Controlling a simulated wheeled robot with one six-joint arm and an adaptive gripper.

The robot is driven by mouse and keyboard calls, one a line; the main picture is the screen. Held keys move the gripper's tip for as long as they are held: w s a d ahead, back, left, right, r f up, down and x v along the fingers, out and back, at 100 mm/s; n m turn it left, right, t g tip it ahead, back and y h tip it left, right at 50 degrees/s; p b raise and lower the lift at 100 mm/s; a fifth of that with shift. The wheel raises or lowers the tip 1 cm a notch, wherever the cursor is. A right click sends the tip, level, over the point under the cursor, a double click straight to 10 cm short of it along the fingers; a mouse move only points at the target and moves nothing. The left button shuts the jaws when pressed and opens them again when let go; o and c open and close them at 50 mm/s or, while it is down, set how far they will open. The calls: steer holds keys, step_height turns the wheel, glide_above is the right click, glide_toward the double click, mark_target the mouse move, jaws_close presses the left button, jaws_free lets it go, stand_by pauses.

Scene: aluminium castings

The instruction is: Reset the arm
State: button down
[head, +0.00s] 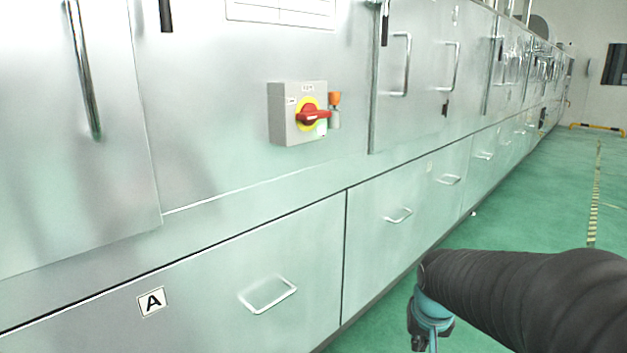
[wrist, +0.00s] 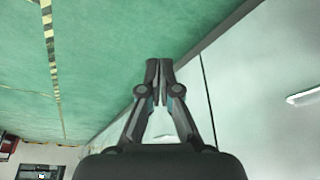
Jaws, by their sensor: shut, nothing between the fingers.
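My gripper (wrist: 159,84) shows in the middle of the wrist view with its two black fingers together and nothing between them. Behind it in that view are the green floor and the side of the metal cabinet line. In the head view my arm, in a black ribbed cover, reaches in from the lower right; its fingers cannot be made out there. The arm's end hangs over the floor, to the right of the lower cabinet doors and apart from them.
A long silver cabinet row (head: 230,210) fills the left and runs back. It carries a grey switch box (head: 287,128) with a red rotary handle (head: 313,116), and several protruding door handles (head: 268,296). Green floor (head: 520,220) with a striped line (head: 594,200) is clear at right.

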steer(key=s+a+r+n+t, duration=0.1)
steer(key=s+r, duration=0.3)
steer(key=s, duration=0.4)
steer(key=s+a+r+n+p, duration=0.1)
steer(key=s+a+r, duration=0.2)
steer(key=s, duration=0.4)
steer(key=shift+s+a+r+t+y+p, duration=0.3)
steer(key=shift+s+r+t+y, duration=0.1)
steer(key=shift+r, duration=0.25)
